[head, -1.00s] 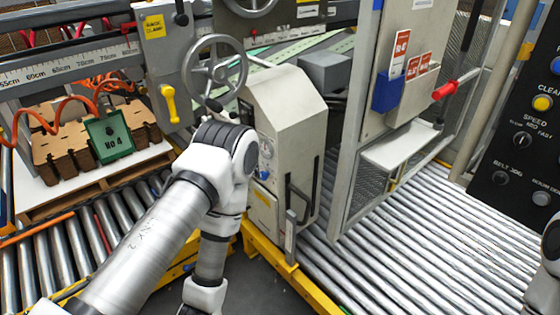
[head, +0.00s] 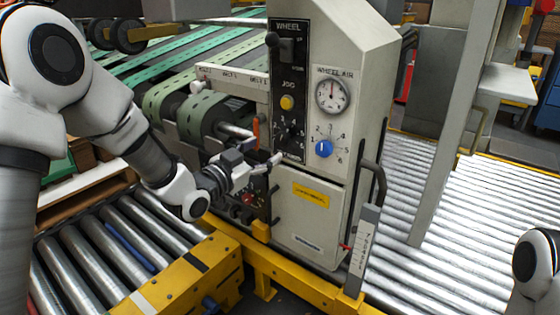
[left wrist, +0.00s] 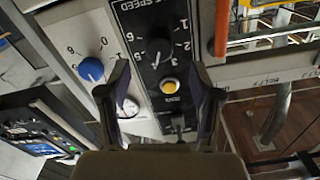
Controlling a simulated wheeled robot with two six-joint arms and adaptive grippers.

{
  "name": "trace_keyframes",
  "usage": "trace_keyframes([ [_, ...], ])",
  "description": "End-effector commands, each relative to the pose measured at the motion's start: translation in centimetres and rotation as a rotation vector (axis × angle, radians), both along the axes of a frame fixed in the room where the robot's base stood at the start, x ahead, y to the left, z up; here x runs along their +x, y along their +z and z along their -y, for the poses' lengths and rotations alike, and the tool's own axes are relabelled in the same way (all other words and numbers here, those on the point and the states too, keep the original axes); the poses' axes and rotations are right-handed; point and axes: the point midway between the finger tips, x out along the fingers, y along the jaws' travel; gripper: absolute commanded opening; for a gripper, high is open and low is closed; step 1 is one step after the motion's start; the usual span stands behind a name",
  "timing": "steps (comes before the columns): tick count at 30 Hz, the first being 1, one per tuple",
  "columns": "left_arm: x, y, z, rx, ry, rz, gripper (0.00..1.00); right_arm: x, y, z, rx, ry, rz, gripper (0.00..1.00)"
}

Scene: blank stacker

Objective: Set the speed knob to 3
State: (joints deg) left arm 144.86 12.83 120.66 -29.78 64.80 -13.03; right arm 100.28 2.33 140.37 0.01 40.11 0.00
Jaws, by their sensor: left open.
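The black speed knob (head: 290,137) sits in a ring of white digits low on the black strip of the grey machine cabinet. It also shows in the left wrist view (left wrist: 158,51), under the printed word SPEED; I cannot read its setting surely. My left gripper (head: 268,165) is open and empty, just left of and below the knob in the head view. In the left wrist view its fingertips (left wrist: 158,70) stand on either side of the black strip, apart from the knob as far as I can tell. My right gripper is out of view.
A yellow jog button (head: 287,102) and a black wheel lever (head: 285,45) are above the knob. A blue dial (head: 323,148) and a pressure gauge (head: 333,95) lie right of it. An orange handle (head: 256,133) stands close left. Roller conveyors (head: 455,210) flank the cabinet.

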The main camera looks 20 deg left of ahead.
Motion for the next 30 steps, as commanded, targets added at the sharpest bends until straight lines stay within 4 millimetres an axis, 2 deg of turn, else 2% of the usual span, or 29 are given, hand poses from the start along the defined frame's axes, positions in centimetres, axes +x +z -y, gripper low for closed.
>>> trace_keyframes([
  [11,6.1,0.0,2.2,0.001,0.000,-0.003,0.64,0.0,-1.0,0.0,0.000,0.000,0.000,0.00],
  [15,6.8,0.0,2.5,0.000,0.000,-0.005,0.64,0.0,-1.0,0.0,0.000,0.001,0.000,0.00],
  [20,6.8,0.0,2.5,-0.001,0.001,-0.007,0.64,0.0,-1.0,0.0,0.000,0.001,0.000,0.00],
  [21,6.8,0.0,2.5,-0.001,0.001,-0.007,0.57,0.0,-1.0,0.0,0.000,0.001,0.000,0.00],
  [23,6.8,0.0,2.5,-0.001,0.001,-0.007,0.36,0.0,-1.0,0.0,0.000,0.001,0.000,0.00],
  [24,6.8,0.0,2.5,-0.001,0.002,-0.006,0.22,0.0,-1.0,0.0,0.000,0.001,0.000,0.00],
  [26,6.8,0.0,2.5,-0.001,0.002,-0.006,0.04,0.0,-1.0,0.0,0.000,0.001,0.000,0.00],
  [30,6.8,0.1,2.5,-0.002,0.001,-0.006,0.04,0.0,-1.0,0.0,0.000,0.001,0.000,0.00],
])
